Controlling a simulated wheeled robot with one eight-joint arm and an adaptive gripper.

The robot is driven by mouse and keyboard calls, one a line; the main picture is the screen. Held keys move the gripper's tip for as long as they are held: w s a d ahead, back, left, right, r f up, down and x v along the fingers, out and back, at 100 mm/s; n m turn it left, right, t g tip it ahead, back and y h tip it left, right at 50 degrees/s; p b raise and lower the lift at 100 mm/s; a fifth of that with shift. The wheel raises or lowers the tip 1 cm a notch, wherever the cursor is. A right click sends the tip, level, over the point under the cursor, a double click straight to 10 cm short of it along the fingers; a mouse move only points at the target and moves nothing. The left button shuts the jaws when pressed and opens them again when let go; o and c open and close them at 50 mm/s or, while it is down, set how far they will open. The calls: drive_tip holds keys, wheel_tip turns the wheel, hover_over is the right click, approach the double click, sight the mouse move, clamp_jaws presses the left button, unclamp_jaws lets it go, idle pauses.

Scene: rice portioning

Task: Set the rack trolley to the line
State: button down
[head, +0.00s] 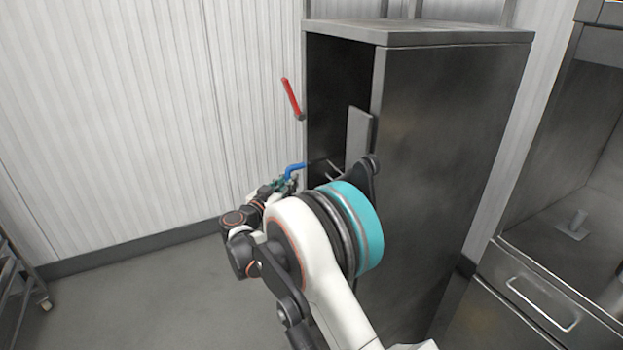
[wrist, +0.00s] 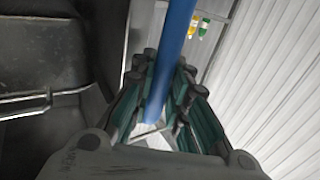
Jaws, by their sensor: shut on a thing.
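A metal rack on a caster (head: 18,275), possibly the rack trolley, shows only in part at the left edge of the head view. No floor line can be made out. My gripper (head: 286,184) is in front of the tall cabinet's dark open side, partly hidden by my own arm. It is shut on a blue bar (head: 294,169), whose whole form I cannot tell. In the wrist view the blue bar (wrist: 176,50) runs down between the green-padded fingers of my gripper (wrist: 160,108).
A tall dark metal cabinet (head: 445,120) stands close on the right of my arm. A red bar (head: 291,98) is beside it. A steel unit with a drawer handle (head: 543,304) is at far right. The grey floor (head: 130,305) at left is clear.

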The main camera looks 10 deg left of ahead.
drive_tip(key=s+a, duration=0.4)
drive_tip(key=a, duration=0.2)
drive_tip(key=shift+s+a, duration=0.2)
drive_tip(key=shift+s, duration=0.15)
drive_tip(key=c, duration=1.5)
unclamp_jaws()
drive_tip(key=shift+c, duration=0.2)
drive_tip(key=v, duration=1.2)
drive_tip(key=shift+r, duration=0.1)
